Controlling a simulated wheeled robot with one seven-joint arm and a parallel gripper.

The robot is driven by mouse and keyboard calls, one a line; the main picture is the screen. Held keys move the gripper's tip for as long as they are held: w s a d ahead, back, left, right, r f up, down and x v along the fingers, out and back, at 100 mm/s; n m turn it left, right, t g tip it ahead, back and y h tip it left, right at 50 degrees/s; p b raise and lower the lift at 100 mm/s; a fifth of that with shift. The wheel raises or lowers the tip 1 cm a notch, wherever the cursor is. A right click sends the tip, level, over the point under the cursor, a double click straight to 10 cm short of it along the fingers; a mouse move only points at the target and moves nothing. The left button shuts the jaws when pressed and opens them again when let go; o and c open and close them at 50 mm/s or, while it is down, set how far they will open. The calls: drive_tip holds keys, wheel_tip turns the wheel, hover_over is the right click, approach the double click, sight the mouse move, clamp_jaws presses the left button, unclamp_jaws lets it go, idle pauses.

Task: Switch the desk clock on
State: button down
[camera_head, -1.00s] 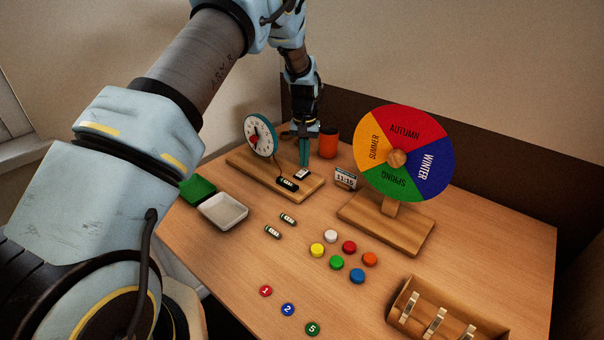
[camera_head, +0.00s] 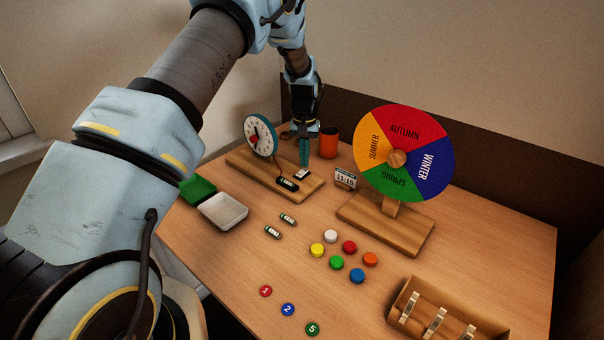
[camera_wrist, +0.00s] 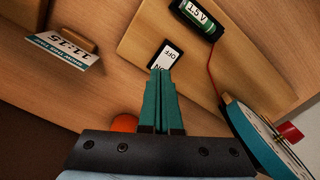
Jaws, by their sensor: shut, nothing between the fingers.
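The desk clock (camera_head: 260,136) has a white round face with a teal rim and a red part at its middle. It stands at the left end of a wooden base (camera_head: 240,162). A small black switch with a white label (camera_head: 302,175) is on the base's right part; it also shows in the wrist view (camera_wrist: 166,54). Its label reads OFF at the far end and ON, partly covered, near my fingertips. My gripper (camera_head: 304,165) is shut and empty, its teal fingertips (camera_wrist: 162,74) right at the ON end. Contact and the rocker's position cannot be told.
A 1.5 V battery (camera_head: 288,184) with a red wire lies on the base beside the switch. An 11:15 card (camera_head: 345,178) and the season wheel (camera_head: 432,165) stand to the right. An orange cup (camera_head: 328,143) is behind. Loose batteries (camera_head: 273,232) lie in front.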

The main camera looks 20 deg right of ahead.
sight(304, 170)
drive_tip(key=shift+f+b, duration=0.55)
drive_tip(key=shift+f, duration=0.4)
idle(0.4)
drive_tip(key=shift+r, duration=0.1)
drive_tip(key=shift+r+p, duration=2.1)
drive_tip(key=shift+r, duration=1.4)
drive_tip(key=s+a+r+n, duration=0.2)
drive_tip(key=a+r, duration=0.3)
drive_tip(key=a, duration=0.6)
drive_tip(key=s+a+r+n, duration=0.1)
drive_tip(key=a+r, duration=0.5)
drive_tip(key=a, duration=0.6)
drive_tip(key=s+a+r+n+t, duration=0.1)
drive_tip(key=s+a+r+n, duration=0.1)
drive_tip(key=s+a, duration=1.2)
drive_tip(key=shift+s+a+r+t, duration=0.3)
drive_tip(key=shift+s+a+r, duration=0.1)
drive_tip(key=shift+s, duration=0.3)
